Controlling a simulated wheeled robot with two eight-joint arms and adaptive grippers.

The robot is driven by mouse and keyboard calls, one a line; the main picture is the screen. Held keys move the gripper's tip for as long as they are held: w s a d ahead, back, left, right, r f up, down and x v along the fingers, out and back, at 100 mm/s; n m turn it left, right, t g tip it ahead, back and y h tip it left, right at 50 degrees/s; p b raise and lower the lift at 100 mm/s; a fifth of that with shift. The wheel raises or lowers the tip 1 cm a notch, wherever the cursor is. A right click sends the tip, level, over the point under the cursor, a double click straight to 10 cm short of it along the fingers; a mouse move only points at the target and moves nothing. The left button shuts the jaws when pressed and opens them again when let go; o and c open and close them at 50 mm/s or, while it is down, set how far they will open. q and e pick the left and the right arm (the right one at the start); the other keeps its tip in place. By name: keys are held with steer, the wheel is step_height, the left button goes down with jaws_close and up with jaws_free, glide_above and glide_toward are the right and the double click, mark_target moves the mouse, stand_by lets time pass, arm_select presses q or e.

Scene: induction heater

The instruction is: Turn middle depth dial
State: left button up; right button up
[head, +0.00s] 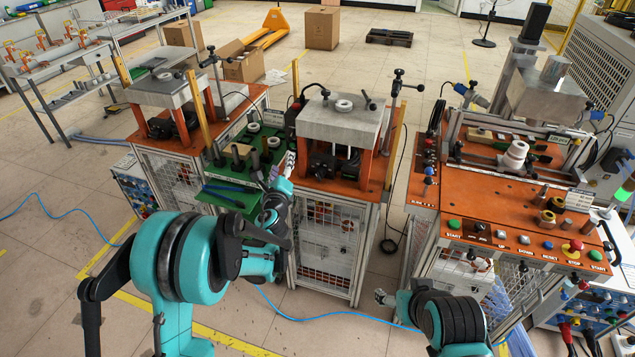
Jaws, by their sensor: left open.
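The middle machine has a grey metal block (350,121) on orange posts, with a round white dial-like ring (343,105) on its top. I cannot tell for sure that this ring is the depth dial. My left gripper (283,167) is small in view, beside the green panel and left of the middle machine. It is open and apart from the white ring. My left forearm hides part of the green panel's front. My right arm is low at the front, and only a small grey end part (384,297) shows, perhaps its gripper.
A green panel (232,200) with dark pegs lies between the left machine (165,90) and the middle one. The right orange console (500,205) carries buttons and a white stacked part (516,154). Thin upright posts (392,100) stand near the middle block. Blue cables cross the floor.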

mark_target(318, 178)
arm_select(q)
steer(key=w+d+f+m+h, duration=0.1)
steer(key=d+f+m+h, duration=0.1)
steer(key=d+f+m, duration=0.4)
steer(key=w+d+f+m+h, duration=0.1)
steer(key=d+f+m+h, duration=0.2)
steer(key=f, duration=0.4)
steer(key=shift+m, duration=0.8)
steer(key=x, duration=0.2)
steer(key=b+x, duration=0.1)
steer(key=x, duration=0.1)
steer(key=f+b+x, duration=0.1)
steer(key=x, duration=0.1)
steer(key=shift+w+a, duration=0.1)
steer(key=shift+w, duration=0.25)
steer(key=shift+w+r+b, duration=0.1)
steer(key=shift+w+b, duration=0.2)
steer(key=shift+w, duration=0.2)
steer(key=c, duration=1.2)
